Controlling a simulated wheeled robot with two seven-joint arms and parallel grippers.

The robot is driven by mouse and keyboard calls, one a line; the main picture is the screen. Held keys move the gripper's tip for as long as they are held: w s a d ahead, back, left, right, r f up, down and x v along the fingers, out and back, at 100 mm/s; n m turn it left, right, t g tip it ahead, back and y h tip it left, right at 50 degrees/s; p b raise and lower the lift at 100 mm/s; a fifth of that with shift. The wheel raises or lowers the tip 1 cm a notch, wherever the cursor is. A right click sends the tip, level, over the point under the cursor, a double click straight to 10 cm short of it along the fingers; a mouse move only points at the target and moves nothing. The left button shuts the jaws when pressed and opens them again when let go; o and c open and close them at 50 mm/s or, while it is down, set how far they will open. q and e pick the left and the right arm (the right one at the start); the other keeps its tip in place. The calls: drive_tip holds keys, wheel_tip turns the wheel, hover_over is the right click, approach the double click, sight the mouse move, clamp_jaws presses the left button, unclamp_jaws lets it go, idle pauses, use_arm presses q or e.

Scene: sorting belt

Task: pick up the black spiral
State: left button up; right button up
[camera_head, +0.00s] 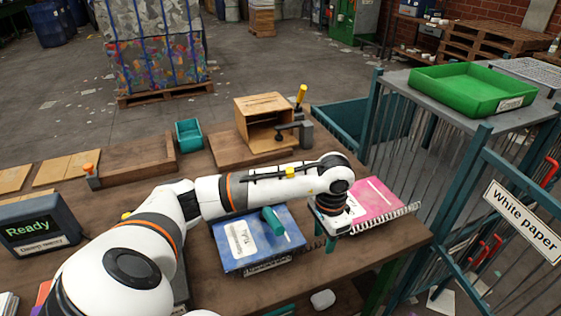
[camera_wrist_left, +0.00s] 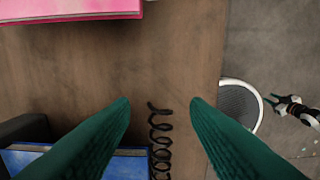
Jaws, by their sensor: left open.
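The black spiral (camera_wrist_left: 160,140) lies on the brown table in the left wrist view, close to the blue book's edge. Its lower end runs out of the frame. In the head view I cannot make it out clearly under my arm. My left gripper (camera_head: 325,240) points down over the table between the blue book and the pink notebook. Its two green fingers (camera_wrist_left: 160,103) are open and apart, with the spiral showing in the gap between them. Nothing is held. At the right of the left wrist view, a small white and black part with green tips (camera_wrist_left: 280,102) looks like my right gripper.
A blue book (camera_head: 240,262) with a teal object on it lies left of the gripper. A pink spiral notebook (camera_head: 377,195) lies right of it. A wooden box (camera_head: 262,104) stands behind. A barred cage labelled "White paper" (camera_head: 524,220) and a green tray (camera_head: 470,88) are right.

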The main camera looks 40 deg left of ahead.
use_arm(q)
drive_tip(key=shift+c, duration=1.1)
clamp_jaws()
use_arm(e)
drive_tip(key=shift+s+d, duration=0.45)
drive_tip(key=shift+s, duration=0.2)
